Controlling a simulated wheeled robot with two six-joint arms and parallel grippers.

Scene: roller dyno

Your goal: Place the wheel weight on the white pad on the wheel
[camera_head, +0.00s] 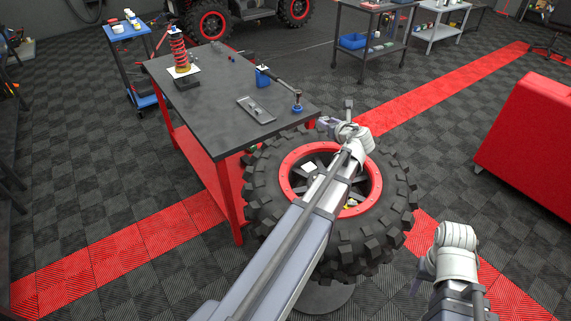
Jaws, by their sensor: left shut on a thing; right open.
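A wheel with a black knobbly tyre (268,208) and a red rim (291,174) lies flat on a stand. A small white pad (309,167) shows inside the rim, left of my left arm. My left arm crosses over the wheel. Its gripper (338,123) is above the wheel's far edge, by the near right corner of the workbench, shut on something. The held thing is too small and hidden to make out; I cannot clearly identify the wheel weight. My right gripper (424,272) is open, at the wheel's lower right and apart from it.
A dark workbench (205,108) with red legs stands against the wheel's left side. A red cabinet (530,135) is at right. Open floor lies between it and the wheel.

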